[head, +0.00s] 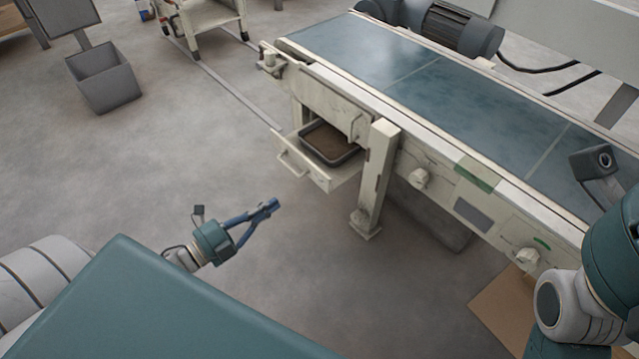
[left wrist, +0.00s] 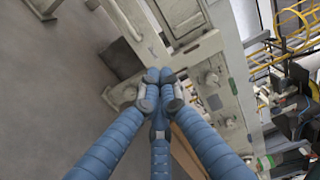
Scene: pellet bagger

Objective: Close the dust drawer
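The dust drawer (head: 304,168) is a cream drawer under the near left end of the conveyor, in the head view. It is pulled out, with a bar handle (head: 290,164) on its front. A dark-rimmed tray (head: 333,158) holding brown dust sits in it. My left gripper (head: 273,204) is in front of the drawer, below it in the picture, apart from it. Its blue fingers are together and hold nothing visible. The left wrist view shows the fingertips (left wrist: 160,77) meeting; which cream part lies beyond them is hard to tell. My right gripper is not seen.
The conveyor (head: 400,75) runs from upper left to lower right. Its cream leg (head: 374,185) stands right beside the drawer. A grey bin (head: 104,78) and a wheeled cart (head: 208,16) stand further back. The floor left of the drawer is clear. A brown sheet (head: 508,308) lies at lower right.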

